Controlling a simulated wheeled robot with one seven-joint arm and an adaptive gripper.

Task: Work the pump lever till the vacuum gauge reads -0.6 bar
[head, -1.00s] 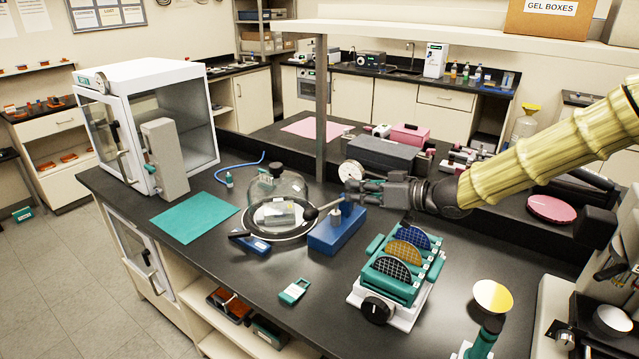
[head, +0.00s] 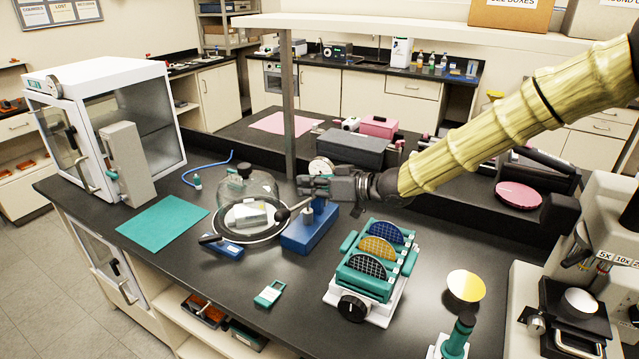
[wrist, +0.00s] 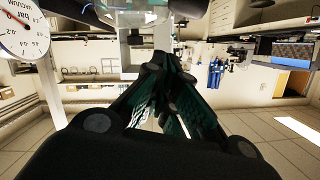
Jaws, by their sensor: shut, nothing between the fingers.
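The pump has a blue base (head: 310,234) on the black bench. Its lever ends in a dark ball knob (head: 283,215) at the left, low over the bell jar's base plate. The round white vacuum gauge (head: 320,166) stands behind the pump. In the wrist view the gauge (wrist: 20,38) is upside down and cut off by the left edge; a red needle shows, but I cannot read its value. My gripper (head: 303,187) is shut and empty, above the lever and apart from the knob. Its dark fingers (wrist: 168,105) fill the middle of the wrist view.
A glass bell jar (head: 258,186) stands left of the pump, near a blue-handled tool (head: 222,246). A wafer rack (head: 372,270) stands right of the pump. A shelf post (head: 288,110) rises behind the bell jar. The front bench around the small green device (head: 269,293) is mostly clear.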

